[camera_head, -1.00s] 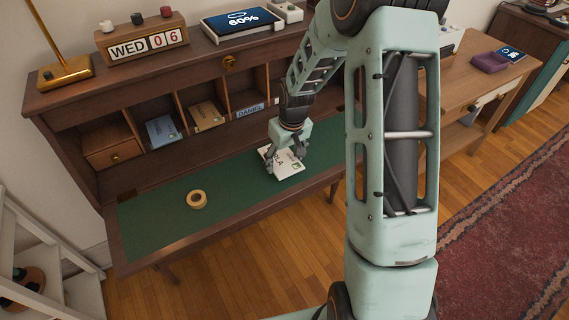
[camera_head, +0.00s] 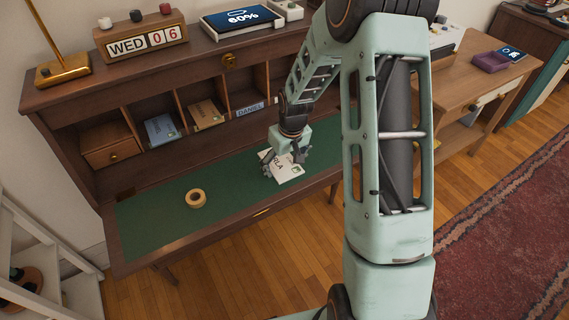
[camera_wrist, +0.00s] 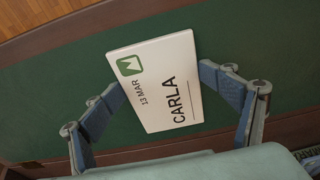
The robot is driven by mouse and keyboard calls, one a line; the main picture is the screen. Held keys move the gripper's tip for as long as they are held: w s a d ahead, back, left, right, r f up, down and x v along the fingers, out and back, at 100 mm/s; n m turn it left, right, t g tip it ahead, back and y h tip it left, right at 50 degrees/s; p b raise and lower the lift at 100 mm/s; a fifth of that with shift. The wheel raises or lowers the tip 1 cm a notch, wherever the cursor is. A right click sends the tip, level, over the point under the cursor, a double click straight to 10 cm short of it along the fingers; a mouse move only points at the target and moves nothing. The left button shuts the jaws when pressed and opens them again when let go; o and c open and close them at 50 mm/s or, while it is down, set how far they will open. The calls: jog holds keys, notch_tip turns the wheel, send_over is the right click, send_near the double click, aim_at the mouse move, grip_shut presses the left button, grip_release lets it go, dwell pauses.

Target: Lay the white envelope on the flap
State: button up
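The white envelope (camera_head: 287,172) lies on the green surface of the flap (camera_head: 232,192), right of the tape roll. In the wrist view the envelope (camera_wrist: 158,85) shows "CARLA", "13 MAR" and a green stamp, face up. My gripper (camera_head: 286,160) is just above it, pointing down. In the wrist view my gripper's fingers (camera_wrist: 162,82) are spread to either side of the envelope, with the tips close to its side edges. I cannot tell whether a tip still touches it. The flap (camera_wrist: 60,92) is green with a wooden border.
A tape roll (camera_head: 196,198) lies on the flap to the left. Pigeonholes behind hold a blue envelope (camera_head: 161,129), a brown envelope (camera_head: 207,115) and a "DANIEL" label (camera_head: 250,110). A tablet (camera_head: 243,19) and calendar (camera_head: 146,41) stand on top.

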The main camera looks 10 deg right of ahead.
jog(key=shift+o, duration=0.3)
jog(key=shift+s, duration=0.2)
jog(key=shift+r+p, duration=0.45)
jog(key=shift+p, duration=0.05)
notch_tip(320, 180, up, 12)
jog(key=s+p, duration=0.1)
jog(key=s, duration=0.1)
jog(key=shift+d, duration=0.35)
jog(key=shift+w+r, duration=0.1)
